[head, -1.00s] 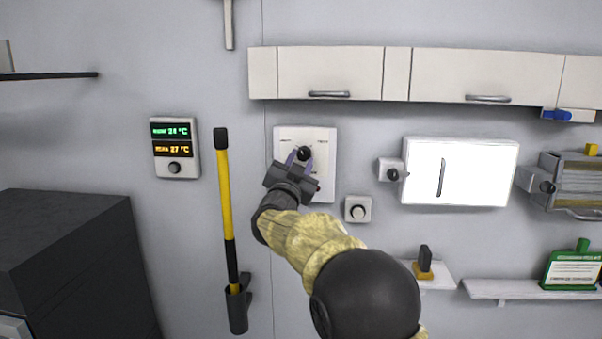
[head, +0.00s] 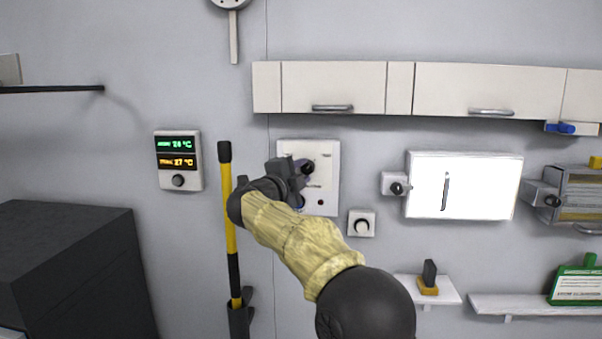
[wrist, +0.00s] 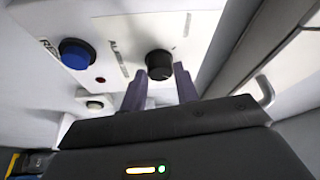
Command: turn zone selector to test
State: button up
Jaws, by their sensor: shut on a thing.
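The zone selector is a round black knob (head: 308,167) on a white wall panel (head: 329,180) with small printed labels that I cannot read. It also shows in the wrist view (wrist: 159,63), with a short mark on the panel above it to the right. My gripper (head: 302,170) comes at the knob from the left in the head view. In the wrist view my gripper (wrist: 161,80) has its two purple-grey fingers on either side of the knob, shut on it. The fingers partly cover the knob's sides, and its pointer direction cannot be made out.
A yellow-and-black pole (head: 228,200) stands close left of my wrist. Cabinets (head: 333,88) hang above.

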jog(key=shift+m+g, duration=0.4)
jog(key=shift+m, duration=0.7)
jog(key=o, duration=1)
jog(key=shift+c, duration=0.2)
jog(key=shift+s, duration=0.1)
jog(key=b+v, duration=0.6)
jog(key=v, duration=1.1)
jog(key=shift+r+b, duration=0.15)
jog(key=shift+b, duration=0.2)
jog(key=shift+s, duration=0.1)
